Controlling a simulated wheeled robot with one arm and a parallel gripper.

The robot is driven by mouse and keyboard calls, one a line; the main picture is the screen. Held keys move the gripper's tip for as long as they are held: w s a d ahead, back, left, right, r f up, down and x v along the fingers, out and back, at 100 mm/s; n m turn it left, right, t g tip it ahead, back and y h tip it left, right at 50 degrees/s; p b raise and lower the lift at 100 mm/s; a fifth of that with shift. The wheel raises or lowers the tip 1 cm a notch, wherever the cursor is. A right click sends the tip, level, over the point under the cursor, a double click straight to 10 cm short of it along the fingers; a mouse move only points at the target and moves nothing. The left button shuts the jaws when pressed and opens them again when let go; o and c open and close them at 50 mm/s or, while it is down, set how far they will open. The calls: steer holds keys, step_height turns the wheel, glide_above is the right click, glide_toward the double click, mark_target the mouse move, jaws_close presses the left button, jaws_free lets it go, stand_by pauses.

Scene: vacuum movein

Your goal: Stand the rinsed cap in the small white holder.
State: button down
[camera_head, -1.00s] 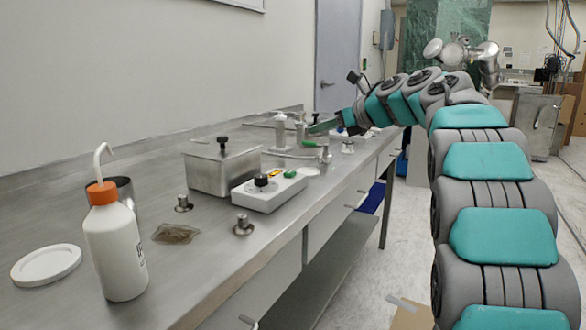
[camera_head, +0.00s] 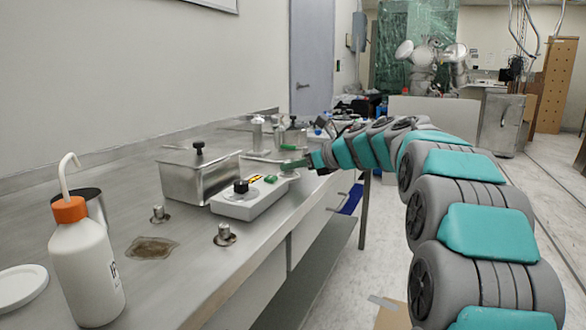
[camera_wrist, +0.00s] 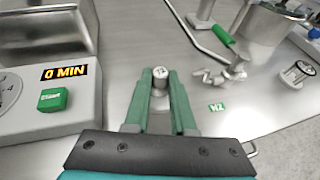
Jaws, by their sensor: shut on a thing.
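My gripper (camera_wrist: 160,95) has green fingers closed around a small cylindrical metal cap (camera_wrist: 160,73) with a marked pale top. The cap is upright between the fingertips, above the steel bench. In the head view my gripper (camera_head: 296,163) is small, over the bench beyond the control box, and the cap cannot be made out there. I cannot clearly identify the small white holder in either current view.
A white control box (camera_head: 250,203) reading 0 MIN stands at left of my gripper in the wrist view. A green-handled tool (camera_wrist: 223,34), metal fitting (camera_wrist: 235,70) and round-topped post (camera_wrist: 297,72) lie to the right.

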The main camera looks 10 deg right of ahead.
steer(key=shift+f, duration=0.4)
steer(key=shift+f+b, duration=0.25)
steer(key=shift+b, duration=0.15)
steer(key=c, duration=0.8)
jaws_free()
steer(key=shift+o, duration=0.2)
steer(key=shift+r, duration=0.2)
steer(key=shift+r+p, duration=0.25)
steer(key=shift+p, duration=0.3)
steer(key=b+v, duration=0.2)
steer(key=v, duration=1)
